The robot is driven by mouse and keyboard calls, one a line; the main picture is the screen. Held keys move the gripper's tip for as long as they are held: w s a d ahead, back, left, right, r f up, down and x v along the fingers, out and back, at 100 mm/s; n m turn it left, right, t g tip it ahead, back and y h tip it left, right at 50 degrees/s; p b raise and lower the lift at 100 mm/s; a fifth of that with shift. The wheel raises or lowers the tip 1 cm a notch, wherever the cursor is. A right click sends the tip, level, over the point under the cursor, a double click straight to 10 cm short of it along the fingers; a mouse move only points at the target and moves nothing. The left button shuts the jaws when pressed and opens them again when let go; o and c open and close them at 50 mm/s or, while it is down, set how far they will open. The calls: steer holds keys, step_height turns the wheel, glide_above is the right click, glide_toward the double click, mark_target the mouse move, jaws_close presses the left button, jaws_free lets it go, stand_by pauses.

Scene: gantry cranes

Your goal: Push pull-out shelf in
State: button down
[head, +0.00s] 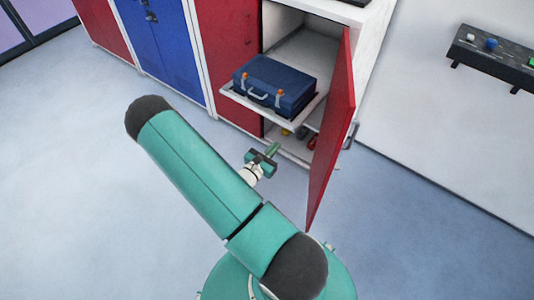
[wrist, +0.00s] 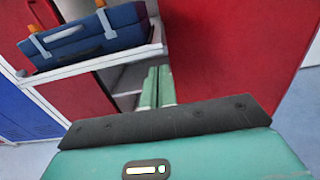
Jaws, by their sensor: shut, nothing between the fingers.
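The pull-out shelf (head: 237,99) is a white board that sticks out of the open cabinet, with a blue case (head: 274,84) lying on it. In the wrist view the shelf (wrist: 100,62) and the case (wrist: 85,33) are at the upper left. My gripper (head: 271,150) is in front of the cabinet, below the shelf's front edge and apart from it. In the wrist view my gripper's two green fingers (wrist: 156,86) are together, with nothing between them, to the right of the shelf. The rear of the shelf is hidden by the case and cabinet.
A red cabinet door (head: 331,130) stands open at the right of the shelf. Small coloured items (head: 301,133) lie in the lower compartment. Blue doors (head: 162,45) are at the left. A dark control panel (head: 495,58) is on the right wall. The floor in front is clear.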

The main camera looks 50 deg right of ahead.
mark_target(292, 129)
steer(key=d, duration=0.8)
steer(key=shift+w, duration=0.4)
steer(key=shift+d, duration=0.1)
steer(key=shift+d, duration=0.1)
